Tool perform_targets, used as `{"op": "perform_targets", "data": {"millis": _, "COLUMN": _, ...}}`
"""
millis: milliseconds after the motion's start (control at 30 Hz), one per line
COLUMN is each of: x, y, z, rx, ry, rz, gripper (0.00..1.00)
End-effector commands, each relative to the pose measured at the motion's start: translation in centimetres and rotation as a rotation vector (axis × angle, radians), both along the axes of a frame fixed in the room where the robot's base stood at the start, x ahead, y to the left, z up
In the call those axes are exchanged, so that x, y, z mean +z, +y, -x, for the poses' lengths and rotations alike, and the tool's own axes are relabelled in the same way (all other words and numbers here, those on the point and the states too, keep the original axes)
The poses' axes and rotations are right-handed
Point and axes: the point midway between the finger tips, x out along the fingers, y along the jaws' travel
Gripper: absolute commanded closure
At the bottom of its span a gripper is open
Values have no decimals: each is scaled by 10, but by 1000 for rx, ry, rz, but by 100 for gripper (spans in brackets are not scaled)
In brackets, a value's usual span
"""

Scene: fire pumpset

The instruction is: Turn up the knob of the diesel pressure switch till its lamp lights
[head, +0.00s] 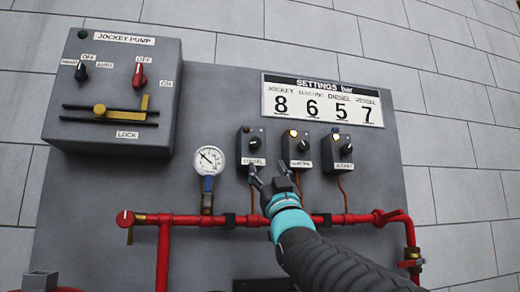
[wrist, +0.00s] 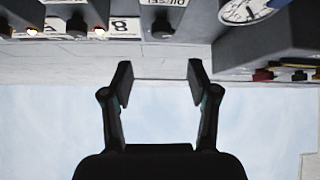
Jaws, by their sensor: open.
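The diesel pressure switch (head: 246,158) is the leftmost of three small dark boxes in the head view, with a DIESEL label below its black knob (head: 255,143). Its lamp looks dark. In the wrist view, which is upside down, the diesel switch knob (wrist: 162,27) is at the top centre, beyond the fingertips. My gripper (head: 269,177) is open and empty, just below and right of the diesel switch in the head view. In the wrist view my gripper (wrist: 160,78) has its two fingers spread, with a clear gap between them and the knob.
The middle switch (head: 300,162) and right switch (head: 341,166) have lit lamps. A settings board (head: 321,101) above reads 8, 6, 5, 7. A gauge (head: 209,160) is left of the diesel switch. A red pipe (head: 185,219) runs below. The jockey pump box (head: 115,85) is upper left.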

Motion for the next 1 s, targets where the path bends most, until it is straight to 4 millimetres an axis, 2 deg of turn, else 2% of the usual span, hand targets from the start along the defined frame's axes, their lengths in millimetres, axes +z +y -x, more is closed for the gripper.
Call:
{"op": "perform_targets", "data": {"millis": 100, "x": 18, "y": 8, "z": -15, "rx": 4, "ry": 1, "rz": 0, "gripper": 41}}
{"op": "perform_targets", "data": {"millis": 500, "x": 64, "y": 21, "z": -59, "rx": 0, "ry": 2, "rz": 0, "gripper": 41}}
{"op": "perform_targets", "data": {"millis": 700, "x": 75, "y": 25, "z": -72, "rx": -2, "ry": 3, "rz": 1, "gripper": 41}}
{"op": "perform_targets", "data": {"millis": 1000, "x": 78, "y": 26, "z": -75, "rx": -2, "ry": 3, "rz": 0, "gripper": 41}}
